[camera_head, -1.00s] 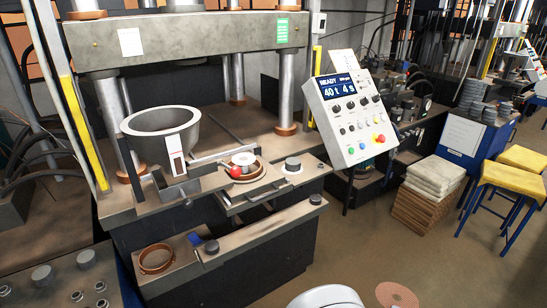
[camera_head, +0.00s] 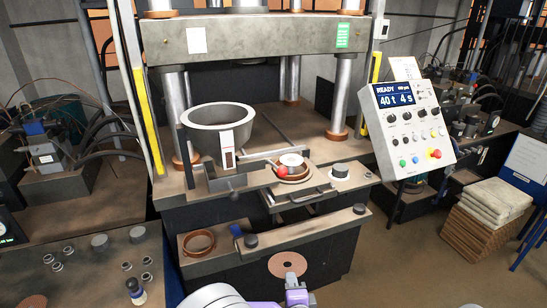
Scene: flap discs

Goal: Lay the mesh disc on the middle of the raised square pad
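The mesh disc (camera_head: 288,264) is a thin, pinkish-brown round with a small centre hole. It shows at the bottom centre, in front of the press's dark lower face. My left gripper (camera_head: 294,284) is at its near edge and appears shut on it; the fingertips are small and partly hidden. I cannot clearly make out the raised square pad. On the press front, a round tan plate (camera_head: 307,178) carries a brown ring, a white round piece and a red ball. My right gripper is out of view.
A grey bowl (camera_head: 217,121) stands on the press bed. A brown ring (camera_head: 199,243) lies on the lower shelf, beside dark knobs. The control panel (camera_head: 408,125) stands at right. A bench with metal cylinders and another brownish disc (camera_head: 33,300) is at lower left.

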